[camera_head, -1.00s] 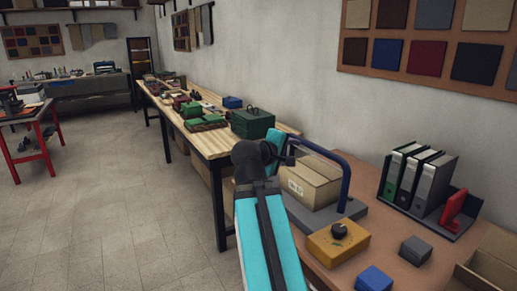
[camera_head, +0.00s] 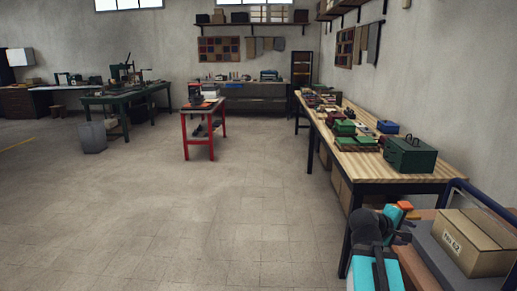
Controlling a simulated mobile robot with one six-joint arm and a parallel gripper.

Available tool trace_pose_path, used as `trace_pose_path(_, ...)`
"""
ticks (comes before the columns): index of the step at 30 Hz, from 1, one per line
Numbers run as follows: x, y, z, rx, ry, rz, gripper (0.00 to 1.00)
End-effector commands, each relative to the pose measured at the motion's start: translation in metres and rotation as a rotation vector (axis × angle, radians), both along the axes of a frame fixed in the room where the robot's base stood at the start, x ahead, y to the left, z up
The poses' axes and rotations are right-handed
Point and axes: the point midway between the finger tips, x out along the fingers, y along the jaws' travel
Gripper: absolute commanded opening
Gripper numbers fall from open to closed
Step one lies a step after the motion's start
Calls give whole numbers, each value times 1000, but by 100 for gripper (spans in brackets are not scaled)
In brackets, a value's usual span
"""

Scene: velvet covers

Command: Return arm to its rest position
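My arm, teal with a dark rounded joint, shows at the lower right of the head view. A small teal and orange part and a dark part show just beyond the joint. My gripper's fingers cannot be made out there, so I cannot tell whether they are open or shut. I see nothing clearly held.
A cardboard box (camera_head: 470,245) sits on a grey cart with a blue handle (camera_head: 487,200) at the lower right, close to my arm. A green toolbox (camera_head: 410,155) is on the bench. A red stand (camera_head: 186,135) is further off. The floor (camera_head: 150,220) at left and centre is clear.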

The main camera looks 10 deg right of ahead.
Motion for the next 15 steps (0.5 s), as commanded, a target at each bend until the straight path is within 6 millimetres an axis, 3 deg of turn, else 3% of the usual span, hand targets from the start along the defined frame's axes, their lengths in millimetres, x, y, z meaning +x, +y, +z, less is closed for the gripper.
trace_pose_path(7, 12, 34, -71, 73, 92, 49, 39)
trace_pose_path(15, 13, 73, -148, 162, 181, 85, 39)
